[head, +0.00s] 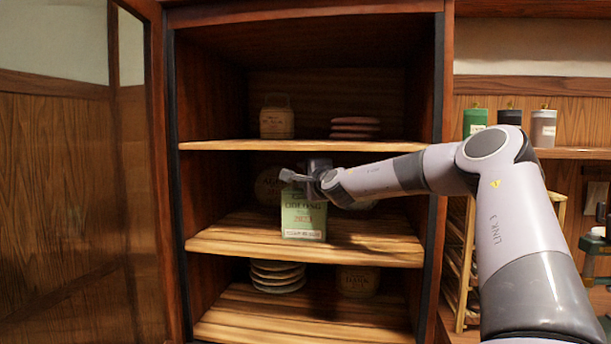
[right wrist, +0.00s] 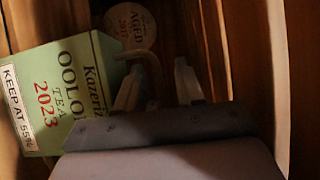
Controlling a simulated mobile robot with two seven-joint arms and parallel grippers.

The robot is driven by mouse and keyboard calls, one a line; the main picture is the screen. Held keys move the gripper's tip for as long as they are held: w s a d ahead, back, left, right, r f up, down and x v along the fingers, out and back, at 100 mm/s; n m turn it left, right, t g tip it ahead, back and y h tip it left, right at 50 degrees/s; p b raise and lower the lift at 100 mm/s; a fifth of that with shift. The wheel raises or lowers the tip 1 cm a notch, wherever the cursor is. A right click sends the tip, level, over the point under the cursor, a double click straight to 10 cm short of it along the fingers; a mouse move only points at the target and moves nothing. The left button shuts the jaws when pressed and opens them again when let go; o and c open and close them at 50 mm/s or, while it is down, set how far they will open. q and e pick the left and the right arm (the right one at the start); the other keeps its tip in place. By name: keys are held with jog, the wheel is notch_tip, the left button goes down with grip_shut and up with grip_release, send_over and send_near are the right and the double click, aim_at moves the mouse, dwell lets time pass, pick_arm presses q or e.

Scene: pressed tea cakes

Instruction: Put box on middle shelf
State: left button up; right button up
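The green box (head: 303,217), labelled Oolong Tea 2023, stands upright on the middle shelf (head: 375,245) of the wooden cabinet, near the front edge. My right gripper (head: 300,177) is at the top of the box. In the right wrist view the box (right wrist: 62,95) fills the left side, with a pale curved handle at its top. There the fingers of my right gripper (right wrist: 160,88) are apart, with the handle's end seeming to lie between them and a gap beside it. My left gripper is not in view.
Behind the box on the middle shelf is a round tea cake (head: 268,187), partly hidden. The top shelf holds a tan container (head: 277,120) and stacked reddish discs (head: 355,128). The bottom shelf holds stacked discs (head: 277,277) and another cake (head: 358,281). An open glazed door (head: 135,180) stands at left.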

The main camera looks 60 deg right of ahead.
jog(key=shift+r, duration=0.25)
jog(key=shift+s+a+f, duration=0.1)
jog(key=shift+s+a, duration=0.25)
jog(key=b+v, duration=0.3)
jog(key=v, duration=0.8)
jog(key=shift+b, duration=0.3)
jog(key=shift+s, duration=0.15)
